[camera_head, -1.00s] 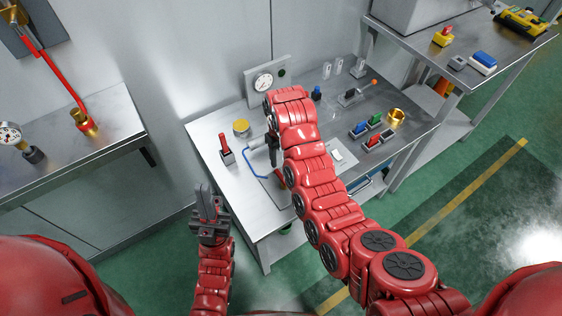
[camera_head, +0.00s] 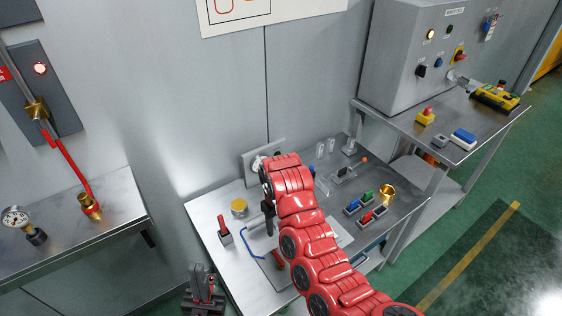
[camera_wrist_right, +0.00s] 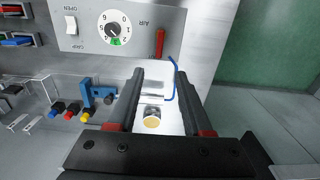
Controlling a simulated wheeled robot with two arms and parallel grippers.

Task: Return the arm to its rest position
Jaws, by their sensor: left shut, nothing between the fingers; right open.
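My right arm, red and segmented, reaches over the middle metal table in the head view and partly covers its top. My right gripper (camera_head: 268,218), dark, points down over the table near the blue tube (camera_head: 250,243). In the right wrist view, my right gripper (camera_wrist_right: 158,88) is open, its black fingers apart. A metal cylinder with a yellow end (camera_wrist_right: 152,118) shows between the fingers, not visibly gripped. My left gripper (camera_head: 205,286) is upright at the bottom, left of the table's front corner, shut and empty.
A red-handled lever (camera_head: 224,231) and yellow round part (camera_head: 239,207) stand on the table. A panel with a dial (camera_wrist_right: 113,28) is close to my right gripper. Small coloured bins (camera_head: 366,203) and a brass ring (camera_head: 387,192) lie to the right. Green floor is clear at right.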

